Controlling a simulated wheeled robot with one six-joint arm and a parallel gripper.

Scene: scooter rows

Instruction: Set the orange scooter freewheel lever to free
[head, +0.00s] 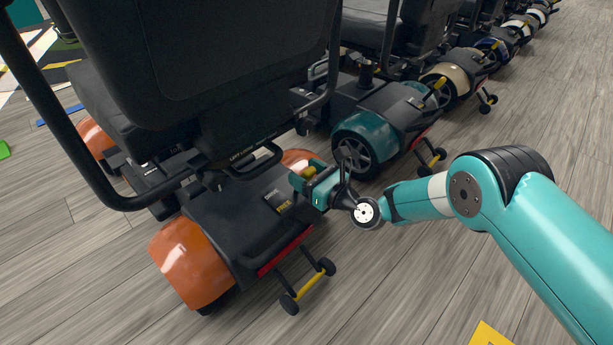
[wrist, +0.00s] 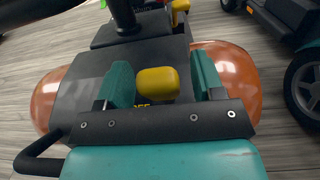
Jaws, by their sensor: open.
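The orange scooter (head: 190,262) stands nearest, its rear deck dark between two orange fenders. Its freewheel lever has a yellow knob (wrist: 158,84), which shows between my gripper's teal fingers in the wrist view, with a gap on each side. A FREE label (head: 284,206) is on the deck. The lever's setting cannot be told.
A teal scooter (head: 365,140) stands close on the right, with more scooters in a row behind it. The orange scooter's seat back (head: 200,70) and black armrest loop rise over the deck. Anti-tip wheels (head: 310,285) stick out behind. Grey plank floor is free at the right.

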